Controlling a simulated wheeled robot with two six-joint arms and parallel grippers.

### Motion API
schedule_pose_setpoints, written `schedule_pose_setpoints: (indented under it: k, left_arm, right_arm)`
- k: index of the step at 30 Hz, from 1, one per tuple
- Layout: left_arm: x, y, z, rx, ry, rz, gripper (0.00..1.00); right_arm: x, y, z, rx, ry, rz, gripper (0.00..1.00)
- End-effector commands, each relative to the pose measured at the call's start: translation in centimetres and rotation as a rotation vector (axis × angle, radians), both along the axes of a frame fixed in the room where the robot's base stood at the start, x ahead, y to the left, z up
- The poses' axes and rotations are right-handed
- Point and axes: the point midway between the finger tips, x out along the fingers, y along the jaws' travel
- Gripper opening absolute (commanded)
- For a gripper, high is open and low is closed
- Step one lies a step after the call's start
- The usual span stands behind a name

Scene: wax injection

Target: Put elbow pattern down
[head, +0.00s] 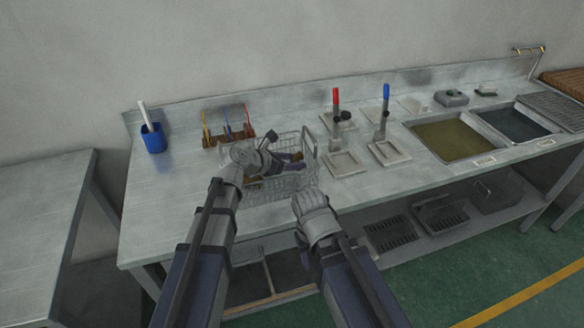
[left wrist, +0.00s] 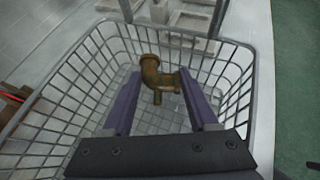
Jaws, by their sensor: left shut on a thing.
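The elbow pattern (left wrist: 158,78) is a brown, bent pipe-like piece with a short stub at its lower end. My left gripper (left wrist: 161,92) has its two purple fingers on either side of it and is shut on it. In the left wrist view it is over the inside of the wire basket (left wrist: 240,75). In the head view my left gripper (head: 284,159) is at the wire basket (head: 305,182) on the bench, partly hidden by my own wrist. I cannot tell whether the pattern touches the basket floor. My right arm ends in front of the basket; its fingers do not show.
A blue cup (head: 154,140) and a rack of coloured tools (head: 228,137) stand left of and behind the basket. The bench's left part (head: 160,205) is clear.

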Motion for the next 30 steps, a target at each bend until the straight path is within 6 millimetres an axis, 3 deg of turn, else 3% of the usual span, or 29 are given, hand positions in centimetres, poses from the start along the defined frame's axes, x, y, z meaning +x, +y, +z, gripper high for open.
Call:
schedule_pose_setpoints:
  k: [23,24,30]
  left_arm:
    - [0.0,0.0,-1.2,0.001,0.000,0.000,0.06]
    - [0.0,0.0,-1.2,0.001,0.000,0.000,0.61]
    - [0.0,0.0,-1.2,0.000,0.000,0.000,0.84]
  right_arm:
    - [0.0,0.0,-1.2,0.000,0.000,0.000,0.50]
    - [0.0,0.0,-1.2,0.000,0.000,0.000,0.50]
    - [0.0,0.0,-1.2,0.000,0.000,0.000,0.50]
